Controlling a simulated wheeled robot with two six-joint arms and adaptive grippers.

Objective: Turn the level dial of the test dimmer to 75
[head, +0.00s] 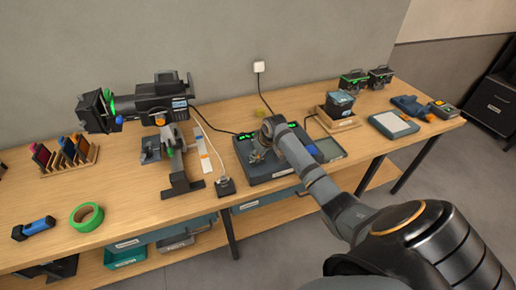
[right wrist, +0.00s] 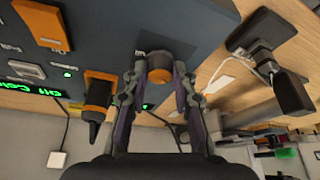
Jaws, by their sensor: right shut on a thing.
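The test dimmer (head: 262,178) is a dark box with green displays on the bench. My right gripper (head: 261,148) is over its top panel. In the right wrist view, the panel (right wrist: 200,22) fills the top, and the level dial (right wrist: 157,62), a round dark knob with an orange-brown face, sits between the fingertips. My right gripper (right wrist: 160,78) is shut on the dial. A green display (right wrist: 38,90) shows at the left edge, partly cut off; no level value is readable. My left gripper is not in view.
Beside the dial are an orange slider (right wrist: 42,25) and an orange-and-black control (right wrist: 98,97). In the head view, a stage light (head: 150,105) stands left of the dimmer and a wooden tray (head: 338,120) right. Green tape (head: 87,216) lies on clear bench at front left.

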